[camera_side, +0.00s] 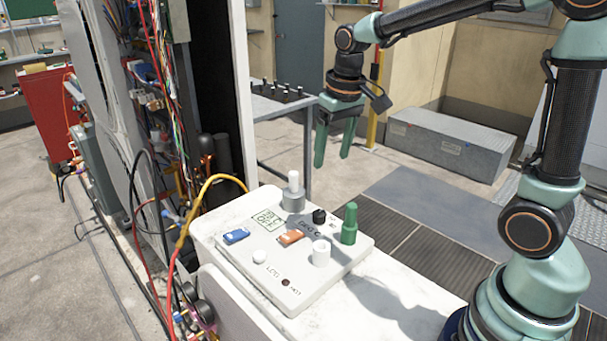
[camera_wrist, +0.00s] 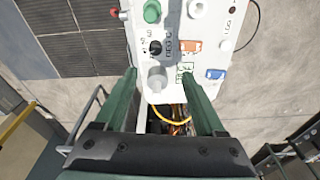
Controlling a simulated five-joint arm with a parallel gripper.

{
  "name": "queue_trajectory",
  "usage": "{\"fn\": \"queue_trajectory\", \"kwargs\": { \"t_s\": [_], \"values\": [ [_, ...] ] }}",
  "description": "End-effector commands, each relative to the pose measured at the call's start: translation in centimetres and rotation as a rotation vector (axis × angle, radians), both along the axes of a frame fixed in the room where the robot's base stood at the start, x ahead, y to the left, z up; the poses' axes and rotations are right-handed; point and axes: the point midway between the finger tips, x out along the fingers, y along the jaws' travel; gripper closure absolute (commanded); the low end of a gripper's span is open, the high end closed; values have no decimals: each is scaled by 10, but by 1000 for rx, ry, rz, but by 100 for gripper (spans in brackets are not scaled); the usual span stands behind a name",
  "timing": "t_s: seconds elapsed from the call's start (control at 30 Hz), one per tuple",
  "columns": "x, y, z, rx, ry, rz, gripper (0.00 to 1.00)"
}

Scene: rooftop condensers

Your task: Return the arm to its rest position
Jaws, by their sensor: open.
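My gripper (camera_side: 334,150) hangs fingers-down in the side view, above and behind the white control panel (camera_side: 330,268). Its two green fingers are apart, with nothing between them in the side view. In the wrist view my gripper (camera_wrist: 170,88) is also open, its fingers at either side of the panel's near end. The panel carries a grey knob with a white stem (camera_side: 293,192), a green knob (camera_side: 349,224), a black knob (camera_side: 319,216), a white cylinder (camera_side: 321,253), and blue (camera_side: 236,236) and orange (camera_side: 290,237) switches. My gripper is clear of all of them.
The panel lies on a white worktop (camera_side: 400,297). An open cabinet with hanging wires (camera_side: 165,110) stands at the left, and a yellow hose (camera_side: 205,188) curves beside the panel. A metal rack (camera_side: 283,103) stands behind. A grey box (camera_side: 447,142) sits on the floor beyond.

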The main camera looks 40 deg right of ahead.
Motion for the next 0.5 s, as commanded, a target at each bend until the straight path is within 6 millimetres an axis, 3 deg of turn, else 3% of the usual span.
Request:
{"fn": "queue_trajectory", "kwargs": {
  "t_s": [0.2, 0.5],
  "values": [
    [-43, 11, 27, -12, -130, 51, 28],
    [-92, 21, 33, -28, -283, 111, 28]
  ]
}}
